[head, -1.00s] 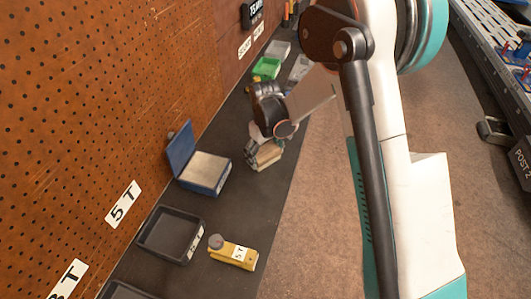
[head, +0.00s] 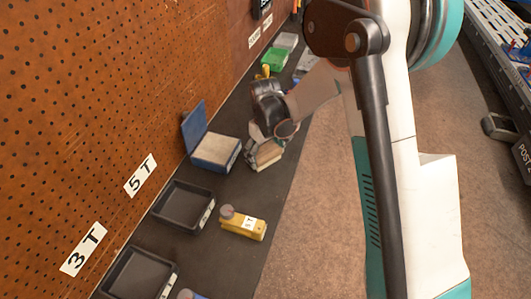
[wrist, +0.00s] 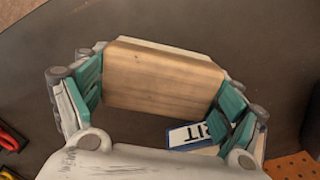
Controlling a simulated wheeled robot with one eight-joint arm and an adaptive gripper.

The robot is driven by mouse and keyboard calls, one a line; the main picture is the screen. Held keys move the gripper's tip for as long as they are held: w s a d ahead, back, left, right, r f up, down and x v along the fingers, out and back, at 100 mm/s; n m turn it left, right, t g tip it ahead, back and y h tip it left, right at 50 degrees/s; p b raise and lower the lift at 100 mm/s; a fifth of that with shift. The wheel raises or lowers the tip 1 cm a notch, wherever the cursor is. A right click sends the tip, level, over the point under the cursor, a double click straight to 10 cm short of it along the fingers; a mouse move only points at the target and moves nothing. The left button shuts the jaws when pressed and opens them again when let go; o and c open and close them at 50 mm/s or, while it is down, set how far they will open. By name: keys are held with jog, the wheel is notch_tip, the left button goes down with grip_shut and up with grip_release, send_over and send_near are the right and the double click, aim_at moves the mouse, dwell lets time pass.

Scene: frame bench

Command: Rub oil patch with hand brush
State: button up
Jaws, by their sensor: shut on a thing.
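My gripper (head: 264,150) is shut on the hand brush, a block with a pale wooden back. In the wrist view the brush (wrist: 165,80) sits between the green finger pads of my gripper (wrist: 160,95). In the head view the brush (head: 265,156) is low over or on the dark bench strip, right of the blue open box; I cannot tell whether it touches the surface. The bristles are hidden. I cannot make out an oil patch in either view.
The blue box (head: 212,166) stands open by the pegboard. A green box (head: 273,57) lies farther back. A label (wrist: 187,137) ending in "RIT" shows beside the brush.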

jog(key=shift+s+a+r, duration=0.15)
jog(key=shift+s+r, duration=0.05)
jog(key=shift+s, duration=0.1)
jog(key=shift+r+p, duration=2.2)
jog(key=shift+r, duration=1.8)
jog(key=shift+w, duration=0.1)
